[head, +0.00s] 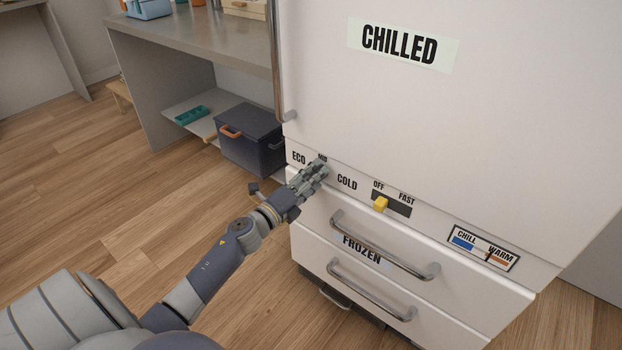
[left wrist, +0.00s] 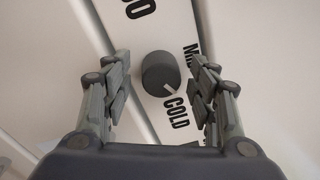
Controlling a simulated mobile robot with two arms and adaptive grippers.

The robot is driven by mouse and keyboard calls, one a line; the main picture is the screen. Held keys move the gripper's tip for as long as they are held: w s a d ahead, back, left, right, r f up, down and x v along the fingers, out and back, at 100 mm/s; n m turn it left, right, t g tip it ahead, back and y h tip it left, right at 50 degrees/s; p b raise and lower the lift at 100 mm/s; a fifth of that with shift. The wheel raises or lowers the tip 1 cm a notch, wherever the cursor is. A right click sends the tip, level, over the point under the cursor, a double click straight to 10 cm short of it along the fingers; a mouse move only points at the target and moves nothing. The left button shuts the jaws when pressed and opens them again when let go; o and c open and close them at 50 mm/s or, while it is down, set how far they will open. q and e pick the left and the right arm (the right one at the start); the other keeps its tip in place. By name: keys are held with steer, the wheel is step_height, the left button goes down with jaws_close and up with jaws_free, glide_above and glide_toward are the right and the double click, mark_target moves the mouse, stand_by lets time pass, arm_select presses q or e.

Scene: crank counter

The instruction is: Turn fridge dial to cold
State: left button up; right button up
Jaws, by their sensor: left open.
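The fridge dial (left wrist: 158,72) is a dark round knob on the white fridge front, in the middle of the left wrist view. Its pale pointer line is at its lower right, directed toward the COLD label (left wrist: 175,112). The MID label is partly hidden by a finger, and only part of another label shows at the top. My left gripper (head: 318,167) is at the dial strip between ECO and COLD and hides the dial in the head view. In the left wrist view its open fingers (left wrist: 160,85) stand on either side of the knob, with gaps visible. My right gripper is not in view.
Right of the dial is a yellow slider (head: 380,204) marked OFF and FAST, then a CHILL/WARM gauge (head: 483,248). Below are drawer handles (head: 385,248). A vertical door handle (head: 277,60) is above left. A dark box (head: 250,140) stands beside the fridge.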

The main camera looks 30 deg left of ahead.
arm_select(q)
steer(key=s+a, duration=0.1)
steer(key=s, duration=1.1)
steer(key=shift+a+f, duration=0.15)
steer(key=shift+f, duration=0.15)
